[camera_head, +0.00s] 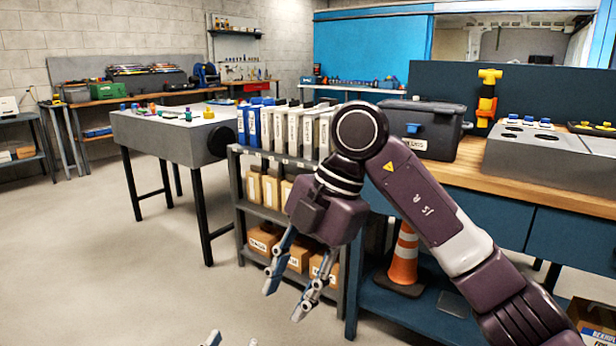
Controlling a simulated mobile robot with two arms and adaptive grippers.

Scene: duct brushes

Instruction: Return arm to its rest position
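My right arm (440,205) comes in from the lower right, bends at a round joint and hangs its gripper down. My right gripper (283,305) is open, its two fingers apart with nothing between them. It shows in front of the lower shelves of a grey rack. Only the tips of my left gripper (232,341) show, at the bottom edge. They are apart with floor between them. The rest of my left arm is out of view.
The grey rack (240,215) holds binders and boxes. A workbench (560,190) at right carries a dark toolbox (425,128), with an orange cone (404,258) below. A grey table (165,140) stands left. The floor at left is clear.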

